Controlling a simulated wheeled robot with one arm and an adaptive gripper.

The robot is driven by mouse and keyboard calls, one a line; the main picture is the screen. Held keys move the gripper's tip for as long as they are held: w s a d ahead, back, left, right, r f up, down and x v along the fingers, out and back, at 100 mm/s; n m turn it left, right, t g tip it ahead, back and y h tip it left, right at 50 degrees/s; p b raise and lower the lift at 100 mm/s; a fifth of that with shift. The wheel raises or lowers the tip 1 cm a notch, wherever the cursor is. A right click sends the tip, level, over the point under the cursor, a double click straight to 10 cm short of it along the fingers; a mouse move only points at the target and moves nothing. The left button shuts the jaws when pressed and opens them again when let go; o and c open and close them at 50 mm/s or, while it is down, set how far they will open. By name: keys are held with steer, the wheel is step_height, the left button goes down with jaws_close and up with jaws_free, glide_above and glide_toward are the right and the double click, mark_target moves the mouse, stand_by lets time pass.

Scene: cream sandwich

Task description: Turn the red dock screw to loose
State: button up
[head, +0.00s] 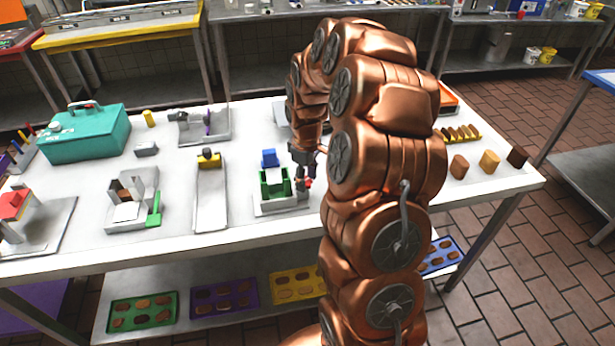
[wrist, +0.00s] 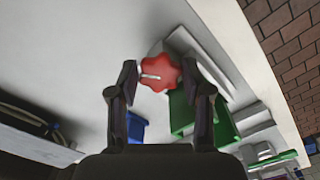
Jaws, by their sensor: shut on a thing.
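The red dock screw (wrist: 160,73) is a lobed red knob with a pale line across its face, in the upper middle of the wrist view. My gripper (wrist: 158,80) has its two dark fingers on either side of the knob, shut on it. In the head view my gripper (head: 305,178) reaches down at the right side of the green dock (head: 268,190), and only a little of the red knob shows there. My arm hides part of this area in the head view.
A blue block (head: 269,158) stands just behind the green dock. A grey board with a yellow-black part (head: 208,205) lies to the left. A teal toolbox (head: 87,133) is at the far left. Brown and tan cylinders (head: 489,161) stand at the right. The white table (head: 180,232) has clear patches between fixtures.

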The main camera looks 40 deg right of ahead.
steer(key=shift+w+f+n+b, duration=0.1)
steer(key=shift+n+b, duration=1.4)
steer(key=shift+n, duration=0.4)
steer(key=n+b, duration=0.1)
steer(key=n, duration=0.2)
steer(key=shift+w, duration=0.1)
steer(key=shift+a+n, duration=0.1)
steer(key=shift+n, duration=1)
steer(key=o, duration=0.9)
steer(key=shift+a, duration=0.1)
steer(key=shift+o, duration=1.3)
